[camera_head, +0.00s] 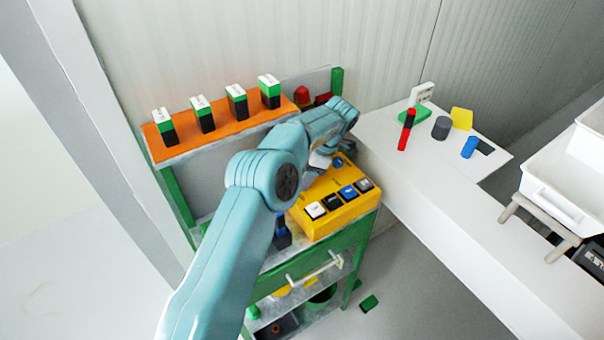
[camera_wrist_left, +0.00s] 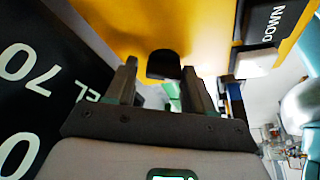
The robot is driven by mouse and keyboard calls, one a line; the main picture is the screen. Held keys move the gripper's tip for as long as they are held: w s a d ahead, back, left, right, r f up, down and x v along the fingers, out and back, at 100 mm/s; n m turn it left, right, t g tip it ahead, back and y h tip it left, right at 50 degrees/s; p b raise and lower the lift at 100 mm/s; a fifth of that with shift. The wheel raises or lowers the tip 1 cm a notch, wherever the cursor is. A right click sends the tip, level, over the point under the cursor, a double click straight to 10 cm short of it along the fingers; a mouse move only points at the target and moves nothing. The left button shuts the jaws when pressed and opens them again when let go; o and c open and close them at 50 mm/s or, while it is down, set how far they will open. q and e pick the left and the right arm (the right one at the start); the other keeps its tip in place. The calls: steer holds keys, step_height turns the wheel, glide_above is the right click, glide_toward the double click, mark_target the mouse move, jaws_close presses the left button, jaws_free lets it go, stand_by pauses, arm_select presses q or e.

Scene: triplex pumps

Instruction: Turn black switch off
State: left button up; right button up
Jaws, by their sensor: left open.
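The yellow control box (camera_head: 330,222) stands on the green-framed bench and carries a row of square buttons, one of them black (camera_head: 332,201). In the left wrist view, a small black switch (camera_wrist_left: 163,65) sticks out from the yellow surface (camera_wrist_left: 205,25). My left gripper (camera_wrist_left: 159,72) is open, with one finger on each side of the black switch; contact cannot be told. In the head view my left arm reaches over the bench and hides the back left of the box and the gripper's fingertips. My right gripper is not in view.
An orange shelf (camera_head: 220,122) with several green and black blocks stands behind the arm. A black panel with white numbers (camera_wrist_left: 35,85) is close on the left in the wrist view. A white table (camera_head: 450,225) with small objects stands to the right.

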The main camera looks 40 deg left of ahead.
arm_select(q)
steer(key=shift+w+d, duration=0.2)
steer(key=shift+c, duration=0.6)
steer(key=shift+s+r, duration=0.15)
steer(key=shift+s, duration=0.05)
steer(key=c, duration=0.5)
steer(key=shift+s+a+r, duration=0.1)
steer(key=shift+s+r, duration=0.05)
steer(key=shift+s, duration=0.1)
steer(key=shift+c, duration=0.8)
steer(key=shift+a, duration=0.15)
steer(key=shift+w, duration=0.1)
